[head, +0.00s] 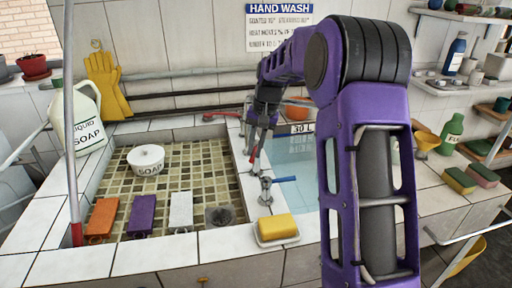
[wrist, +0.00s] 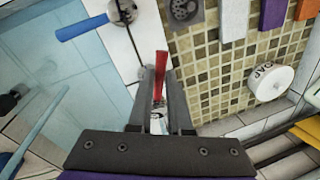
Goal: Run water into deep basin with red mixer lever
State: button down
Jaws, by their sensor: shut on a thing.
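My gripper (head: 257,140) reaches down over the divider between the two basins. In the wrist view its fingers (wrist: 162,75) are closed around a red lever (wrist: 160,70), which sticks out between them. A metal tap with a blue lever (head: 285,179) stands on the divider nearer the front; the blue lever also shows in the wrist view (wrist: 82,28). The right basin (head: 293,168) looks pale blue inside and is partly hidden by my arm. I see no clear water stream.
The left tiled basin (head: 185,160) holds a white soap pot (head: 146,158), coloured blocks and a drain (head: 219,216). Another red handle (head: 220,115) lies at the back rim. A yellow sponge (head: 277,227) sits on the front ledge. A soap jug (head: 84,118) stands left.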

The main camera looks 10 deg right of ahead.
jog(key=shift+w+a+m+t+h+p, duration=0.2)
jog(key=shift+w+a+m+p, duration=0.35)
jog(key=shift+m+p, duration=0.75)
jog(key=shift+w+a+m+t+h+p, duration=0.2)
jog(key=shift+w+a+m+p, duration=0.35)
jog(key=shift+m, duration=1.35)
jog(key=shift+w+a+m+t+h+p, duration=0.3)
jog(key=shift+a+m+p, duration=0.35)
jog(key=shift+m+p, duration=0.7)
jog(key=shift+w+m+b, duration=0.1)
jog(key=shift+m+b, duration=0.2)
jog(key=shift+m, duration=0.05)
jog(key=c, duration=0.8)
grip_release()
jog(key=shift+c, duration=0.2)
jog(key=shift+r, duration=0.15)
jog(key=s+d+r+p, duration=0.1)
jog(key=s+r, duration=0.2)
jog(key=r, duration=1.4)
jog(key=shift+s+p, duration=0.15)
jog(key=shift+p, duration=0.2)
